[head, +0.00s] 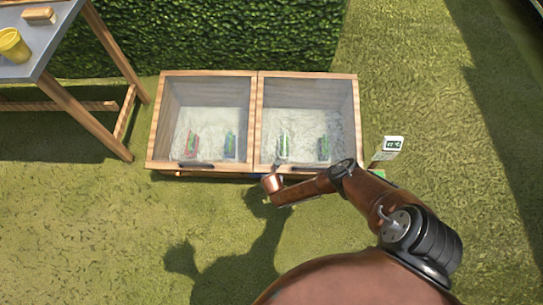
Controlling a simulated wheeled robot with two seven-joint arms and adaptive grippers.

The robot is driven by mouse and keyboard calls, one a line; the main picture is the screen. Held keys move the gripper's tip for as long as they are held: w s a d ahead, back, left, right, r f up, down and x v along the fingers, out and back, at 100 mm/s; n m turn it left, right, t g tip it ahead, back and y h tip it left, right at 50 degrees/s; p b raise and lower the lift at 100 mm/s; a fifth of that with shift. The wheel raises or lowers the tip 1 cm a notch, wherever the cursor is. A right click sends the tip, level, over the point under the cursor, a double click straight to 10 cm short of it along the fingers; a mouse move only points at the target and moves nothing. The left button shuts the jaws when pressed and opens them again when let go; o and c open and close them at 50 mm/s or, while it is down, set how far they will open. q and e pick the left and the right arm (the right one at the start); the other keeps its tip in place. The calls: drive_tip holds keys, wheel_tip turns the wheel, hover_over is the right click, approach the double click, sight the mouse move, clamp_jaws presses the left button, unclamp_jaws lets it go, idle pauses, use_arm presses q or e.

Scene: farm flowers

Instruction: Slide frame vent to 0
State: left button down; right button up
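The cold frame (257,115) is a wooden box with two glazed panes, standing on the grass in front of the hedge. Each pane has a dark handle at its front edge, one on the left pane (195,165) and one on the right pane (308,168). Both panes look lowered. My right gripper (273,180) is at the frame's front edge, near the middle divider. Its fingers are too small to tell open from shut, and contact is unclear. A small green part (378,174) shows at the frame's right end, partly behind my arm. I cannot make out a vent slider. My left gripper is not in view.
A small sign (393,143) with a dark display stands right of the frame; its reading is too small to be sure of. A table (60,45) with a yellow pot (13,45) and a wooden block (39,16) is at upper left. Open grass lies in front.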

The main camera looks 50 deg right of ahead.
drive_tip(key=shift+c, duration=0.3)
clamp_jaws()
idle(0.4)
